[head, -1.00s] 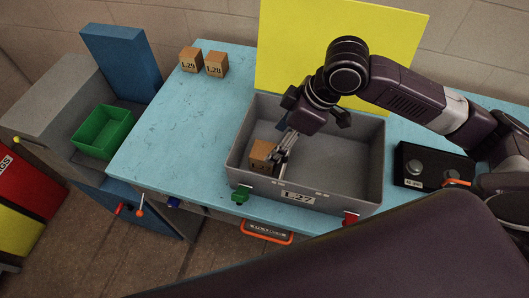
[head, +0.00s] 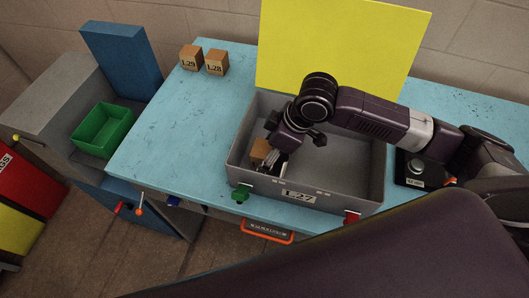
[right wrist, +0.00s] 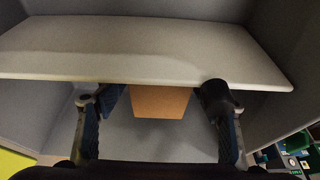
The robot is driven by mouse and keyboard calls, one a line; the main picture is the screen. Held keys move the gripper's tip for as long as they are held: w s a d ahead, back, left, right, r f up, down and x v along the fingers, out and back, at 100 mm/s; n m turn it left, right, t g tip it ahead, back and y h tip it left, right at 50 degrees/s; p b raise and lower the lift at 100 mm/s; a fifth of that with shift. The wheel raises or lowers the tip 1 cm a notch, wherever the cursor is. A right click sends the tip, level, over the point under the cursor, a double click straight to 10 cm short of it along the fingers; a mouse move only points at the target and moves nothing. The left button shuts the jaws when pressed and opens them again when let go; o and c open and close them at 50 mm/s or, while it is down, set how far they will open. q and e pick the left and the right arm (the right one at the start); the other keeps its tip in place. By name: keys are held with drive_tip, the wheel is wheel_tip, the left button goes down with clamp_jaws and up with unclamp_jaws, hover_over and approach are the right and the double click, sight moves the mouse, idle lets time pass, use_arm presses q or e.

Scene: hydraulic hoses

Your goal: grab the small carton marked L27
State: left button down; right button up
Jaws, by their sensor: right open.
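A small brown carton (head: 259,150) sits inside the open grey case (head: 340,197), near its left end. No mark can be read on the carton; the L27 label shows on the front of the case. My right gripper (head: 271,164) is down in the case at the carton and partly hides it. In the right wrist view, the carton (right wrist: 160,103) lies between the two spread fingers of the open gripper (right wrist: 162,92), with a gap on each side. My left gripper is not in view.
The case's yellow lid (head: 340,45) stands up behind it. Two cartons, L29 (head: 190,58) and L28 (head: 216,63), stand at the back left of the blue table (head: 165,125). A black box (head: 408,172) is right of the case. A green bin (head: 103,130) stands left of the table.

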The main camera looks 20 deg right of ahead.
drive_tip(key=shift+f, duration=0.2)
drive_tip(key=c, duration=1.4)
drive_tip(key=shift+r, duration=0.15)
